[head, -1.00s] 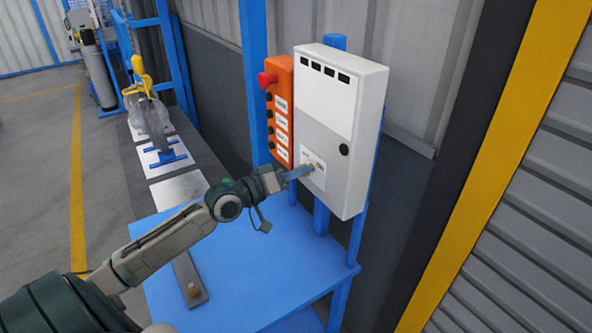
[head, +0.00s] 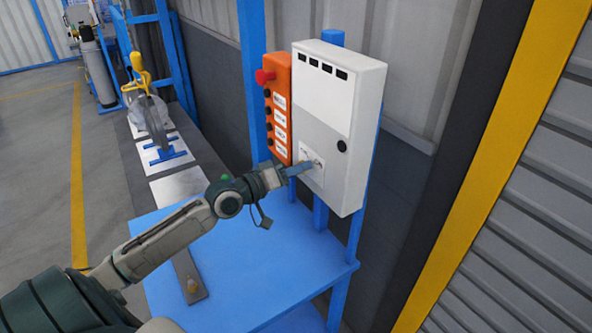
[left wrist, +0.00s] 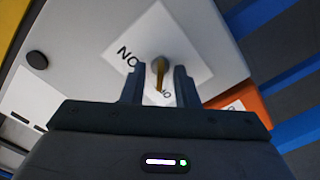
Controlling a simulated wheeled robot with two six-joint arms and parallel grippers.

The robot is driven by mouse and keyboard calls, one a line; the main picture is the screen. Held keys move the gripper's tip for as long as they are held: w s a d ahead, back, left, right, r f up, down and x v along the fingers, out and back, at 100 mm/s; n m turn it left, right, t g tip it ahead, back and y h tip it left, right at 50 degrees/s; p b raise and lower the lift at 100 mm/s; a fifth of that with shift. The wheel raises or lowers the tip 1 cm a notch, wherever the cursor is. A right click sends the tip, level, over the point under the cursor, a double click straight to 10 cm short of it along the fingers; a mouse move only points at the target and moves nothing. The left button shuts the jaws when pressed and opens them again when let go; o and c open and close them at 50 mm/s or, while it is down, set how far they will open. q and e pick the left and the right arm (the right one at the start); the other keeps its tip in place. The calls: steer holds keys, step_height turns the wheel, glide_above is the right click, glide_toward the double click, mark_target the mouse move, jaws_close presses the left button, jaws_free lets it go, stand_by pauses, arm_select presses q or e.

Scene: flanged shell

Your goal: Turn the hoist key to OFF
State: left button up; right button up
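The hoist key (left wrist: 160,73) is a small brass-coloured key on a white label plate (left wrist: 184,40) in the left wrist view. The plate also shows low on the grey-white control box (head: 338,115) in the head view. My left gripper (left wrist: 159,84) has its fingers on either side of the key, with a small visible gap on each side. In the head view the left gripper (head: 302,168) reaches the plate from the left. Dark lettering shows left of the key in the wrist view; other lettering is partly hidden by the fingers. My right gripper is not in view.
An orange button box (head: 279,108) with a red knob (head: 264,77) is close left of the control box. A blue table (head: 250,262) below carries a flat grey bar (head: 188,270). A blue post (head: 252,75) stands behind.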

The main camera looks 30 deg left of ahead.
arm_select(q)
steer(key=p+v, duration=0.6)
steer(key=v, duration=0.4)
steer(key=shift+s+a+p, duration=0.15)
steer(key=shift+s+p, duration=0.15)
steer(key=shift+p, duration=0.1)
stand_by(0.4)
